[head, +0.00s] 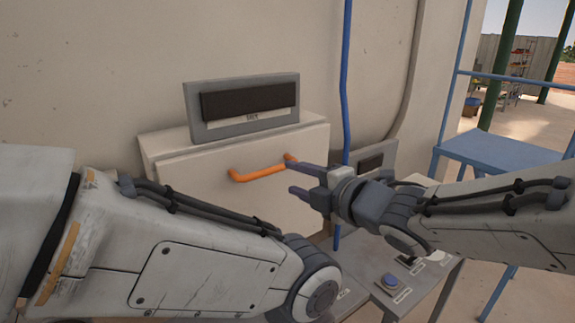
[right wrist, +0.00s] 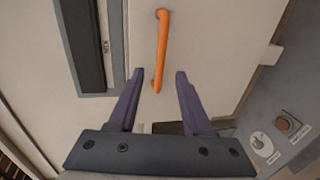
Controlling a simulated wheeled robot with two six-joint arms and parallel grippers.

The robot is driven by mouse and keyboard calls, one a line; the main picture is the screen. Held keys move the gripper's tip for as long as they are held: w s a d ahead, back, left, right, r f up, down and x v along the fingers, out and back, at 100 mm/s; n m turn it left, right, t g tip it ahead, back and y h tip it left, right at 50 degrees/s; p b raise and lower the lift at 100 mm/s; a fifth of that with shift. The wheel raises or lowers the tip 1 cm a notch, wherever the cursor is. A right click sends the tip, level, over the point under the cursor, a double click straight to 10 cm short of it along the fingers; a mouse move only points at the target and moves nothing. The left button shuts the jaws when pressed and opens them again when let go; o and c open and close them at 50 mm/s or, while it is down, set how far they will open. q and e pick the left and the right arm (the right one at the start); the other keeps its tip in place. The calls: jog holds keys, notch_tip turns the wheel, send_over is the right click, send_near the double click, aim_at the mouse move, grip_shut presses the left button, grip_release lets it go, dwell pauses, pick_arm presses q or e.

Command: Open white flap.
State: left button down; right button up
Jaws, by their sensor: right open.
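The white flap (head: 215,190) is the front panel of a box on the wall, and it looks shut in the head view. An orange bar handle (head: 258,173) runs across it. My right gripper (head: 296,178) is open at the right end of the handle. In the right wrist view the orange handle (right wrist: 162,45) lies ahead of my right gripper (right wrist: 158,75), in line with the gap between its fingers. Nothing is held. My left arm crosses the lower left of the head view, and its gripper is out of view.
A grey panel with a dark display (head: 248,101) stands on top of the box. A blue pipe (head: 345,90) runs down the wall at right. A grey console with a blue button (head: 390,280) sits below. A blue table (head: 495,150) stands at far right.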

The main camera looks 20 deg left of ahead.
aim_at(273, 172)
jog(key=p+x, duration=0.3)
jog(key=x, duration=0.5)
jog(key=shift+w+a, duration=0.1)
jog(key=shift+a, duration=0.1)
jog(key=shift+w+a+f, duration=0.2)
jog(key=shift+w+a, duration=0.2)
jog(key=shift+a, duration=0.15)
grip_shut()
dwell(0.7)
